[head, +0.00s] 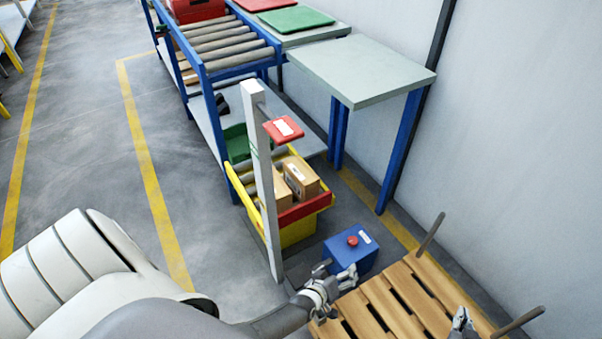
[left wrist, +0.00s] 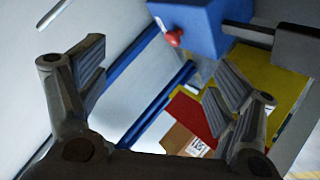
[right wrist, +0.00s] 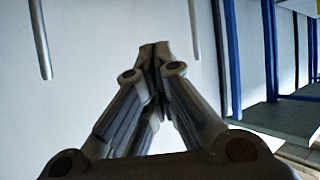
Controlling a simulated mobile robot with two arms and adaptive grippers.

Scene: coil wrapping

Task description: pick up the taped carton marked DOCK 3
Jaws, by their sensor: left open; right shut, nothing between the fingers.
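The lettering is too small to read, so I cannot tell which is marked DOCK 3. In the left wrist view a carton with a white label (left wrist: 180,139) shows beyond the fingers. My left gripper (head: 337,270) is open and empty, beside the blue box, in front of the bin and apart from the cartons. My right gripper (head: 462,318) is shut and empty over the pallet; its closed fingers show in the right wrist view (right wrist: 154,52).
A blue box with a red button (head: 351,256) stands close to my left gripper. A pale upright post (head: 263,185) carries a red sign (head: 283,130) over the bin. A wooden pallet with stakes (head: 400,299), a grey-topped table (head: 365,70) and a roller conveyor (head: 222,42) stand around.

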